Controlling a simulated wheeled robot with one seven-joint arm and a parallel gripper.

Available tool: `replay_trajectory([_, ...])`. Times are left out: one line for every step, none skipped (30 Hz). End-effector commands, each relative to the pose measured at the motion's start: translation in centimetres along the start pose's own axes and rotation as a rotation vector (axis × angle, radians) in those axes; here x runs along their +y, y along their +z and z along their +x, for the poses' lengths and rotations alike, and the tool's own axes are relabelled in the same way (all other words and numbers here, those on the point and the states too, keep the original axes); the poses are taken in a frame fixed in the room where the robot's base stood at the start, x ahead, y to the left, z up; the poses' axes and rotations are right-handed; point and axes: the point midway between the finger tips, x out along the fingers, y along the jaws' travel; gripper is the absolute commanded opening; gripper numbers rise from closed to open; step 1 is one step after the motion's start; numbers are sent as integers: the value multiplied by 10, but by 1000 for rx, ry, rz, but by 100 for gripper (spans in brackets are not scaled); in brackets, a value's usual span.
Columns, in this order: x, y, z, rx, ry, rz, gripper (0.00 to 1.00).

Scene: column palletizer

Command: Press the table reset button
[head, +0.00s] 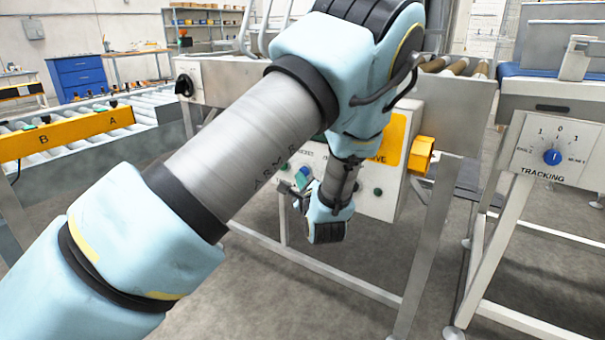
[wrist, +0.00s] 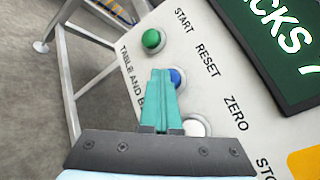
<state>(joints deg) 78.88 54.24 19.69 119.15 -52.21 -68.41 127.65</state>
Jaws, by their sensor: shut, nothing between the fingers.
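The blue button (wrist: 179,80) sits beside the RESET label on a pale control panel (wrist: 222,75) in the wrist view. My gripper (wrist: 162,73) has its teal fingers shut together with nothing between them. The fingertips lie over the left part of the blue button and hide some of it. I cannot tell whether they touch it or hover just above it. In the head view the control box (head: 377,207) is under the conveyor, with my gripper at its left front; my arm hides much of it.
A green button (wrist: 152,40) by START and a white button (wrist: 197,126) by ZERO flank the blue one closely. A dark display (wrist: 280,45) is at upper right. In the head view a yellow-orange part (head: 420,156) juts from the box's right side. A TRACKING panel (head: 540,160) stands farther right.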

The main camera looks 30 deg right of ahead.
Motion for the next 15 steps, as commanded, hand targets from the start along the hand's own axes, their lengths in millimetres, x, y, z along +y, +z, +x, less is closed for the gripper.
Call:
replay_trajectory([0, 2, -2, 1, -1, 1, 0])
replay_trajectory([1, 2, -3, 1, 0, 1, 0])
replay_trajectory([2, 4, -5, 2, 0, 2, 0])
replay_trajectory([3, 4, -6, 2, 0, 2, 0])
replay_trajectory([4, 5, -8, 2, 0, 2, 0])
replay_trajectory([5, 6, -9, 2, 0, 2, 0])
replay_trajectory([5, 7, -10, 2, 0, 1, 0])
replay_trajectory([6, 7, -10, 2, 0, 1, 0])
replay_trajectory([6, 8, -11, 1, 0, 1, 0])
replay_trajectory([7, 8, -11, 1, 0, 0, 0])
replay_trajectory([7, 8, -11, 1, 0, 0, 0])
replay_trajectory([7, 7, -11, 1, 0, 0, 0])
replay_trajectory([7, 7, -11, 1, 0, 0, 0])
replay_trajectory([7, 7, -11, 1, 0, 0, 0])
replay_trajectory([7, 7, -11, 1, 0, 0, 0])
